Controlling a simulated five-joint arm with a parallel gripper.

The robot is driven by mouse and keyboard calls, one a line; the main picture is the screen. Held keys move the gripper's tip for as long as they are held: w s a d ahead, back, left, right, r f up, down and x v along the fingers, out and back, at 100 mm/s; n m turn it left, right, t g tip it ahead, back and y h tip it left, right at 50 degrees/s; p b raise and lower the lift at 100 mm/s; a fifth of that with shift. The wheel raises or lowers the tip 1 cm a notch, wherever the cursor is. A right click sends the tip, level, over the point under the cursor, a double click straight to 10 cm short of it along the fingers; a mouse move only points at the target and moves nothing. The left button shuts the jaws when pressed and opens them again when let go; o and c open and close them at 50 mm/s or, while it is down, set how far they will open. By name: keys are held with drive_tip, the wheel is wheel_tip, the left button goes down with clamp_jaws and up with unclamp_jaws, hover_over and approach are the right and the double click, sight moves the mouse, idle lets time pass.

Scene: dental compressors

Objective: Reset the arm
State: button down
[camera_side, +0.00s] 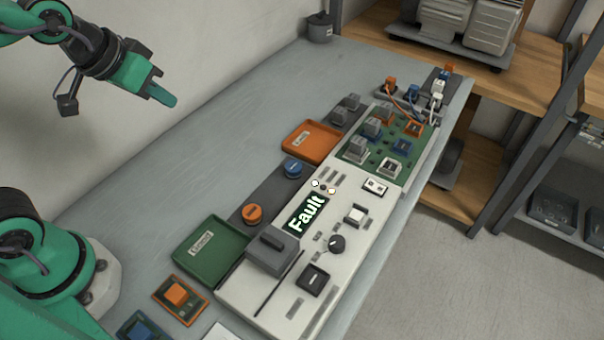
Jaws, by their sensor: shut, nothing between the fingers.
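My gripper (162,92) is at the upper left, raised above the back of the grey bench (215,125). Its green fingers are closed together with nothing between them, and it points down to the right. It is well apart from everything on the bench. My arm comes in from the upper left edge, and part of its green body shows at the lower left. A white control panel (262,300) in the middle carries a display (307,213) that reads "Fault".
A green tray (205,262) and an orange tray (312,142) lie along the panel's left side. An orange knob (252,213) and a blue knob (292,168) stand between them. A green circuit board (385,150) with blocks is beyond. Bench space below my gripper is clear.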

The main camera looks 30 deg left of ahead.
drive_tip(key=s+a+y, duration=0.1)
drive_tip(key=s+a, duration=0.3)
drive_tip(key=s, duration=0.2)
drive_tip(key=shift+s+a+g, duration=0.15)
drive_tip(key=shift+s+g, duration=0.05)
drive_tip(key=shift+g, duration=0.2)
idle(2.2)
